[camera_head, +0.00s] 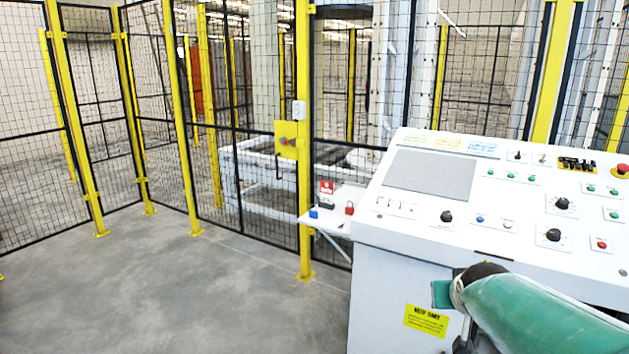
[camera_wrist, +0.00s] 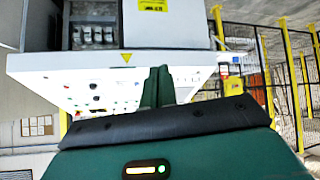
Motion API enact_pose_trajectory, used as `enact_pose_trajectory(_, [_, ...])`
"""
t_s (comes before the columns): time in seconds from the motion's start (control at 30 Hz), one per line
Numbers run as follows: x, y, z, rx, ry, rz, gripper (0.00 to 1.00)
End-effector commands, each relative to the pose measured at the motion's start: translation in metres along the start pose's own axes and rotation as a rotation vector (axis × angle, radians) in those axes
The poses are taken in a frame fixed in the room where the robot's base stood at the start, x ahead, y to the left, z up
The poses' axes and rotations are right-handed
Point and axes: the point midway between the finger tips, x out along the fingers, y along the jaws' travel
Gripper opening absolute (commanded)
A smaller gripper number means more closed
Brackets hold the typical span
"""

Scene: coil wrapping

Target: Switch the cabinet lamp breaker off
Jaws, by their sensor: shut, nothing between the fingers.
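The white control desk (camera_head: 400,255) stands at the right in the head view. The wrist view shows it turned over, with an open dark compartment (camera_wrist: 93,12) in its body at the top left. Several pale breaker-like units (camera_wrist: 96,35) sit in a row inside. They are small and blurred; I cannot tell which is the lamp breaker or how its lever stands. My gripper (camera_wrist: 158,86) is shut and empty, its green fingers together. In the wrist picture they show to the right of and below the compartment, over the desk, with no clear contact.
The desk's sloping top carries knobs, buttons and a red emergency stop (camera_head: 622,170). A small shelf (camera_head: 335,222) with padlocks adjoins its left side. Yellow-post mesh fencing (camera_head: 160,110) runs behind. The grey floor (camera_head: 190,290) at the left is clear.

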Motion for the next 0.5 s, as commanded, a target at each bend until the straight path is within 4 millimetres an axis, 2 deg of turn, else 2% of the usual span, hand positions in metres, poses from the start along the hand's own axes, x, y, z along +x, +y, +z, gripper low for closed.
enact_pose_trajectory(0.03, [-0.022,-0.013,0.01,-0.007,-0.021,-0.019,0.0])
enact_pose_trajectory(0.17, [-0.066,-0.037,0.047,-0.025,-0.105,-0.066,0.0])
enact_pose_trajectory(0.3, [-0.111,-0.059,0.092,-0.049,-0.194,-0.12,0.0])
enact_pose_trajectory(0.4, [-0.136,-0.069,0.123,-0.069,-0.253,-0.156,0.0])
enact_pose_trajectory(0.5, [-0.153,-0.075,0.146,-0.084,-0.295,-0.182,0.0])
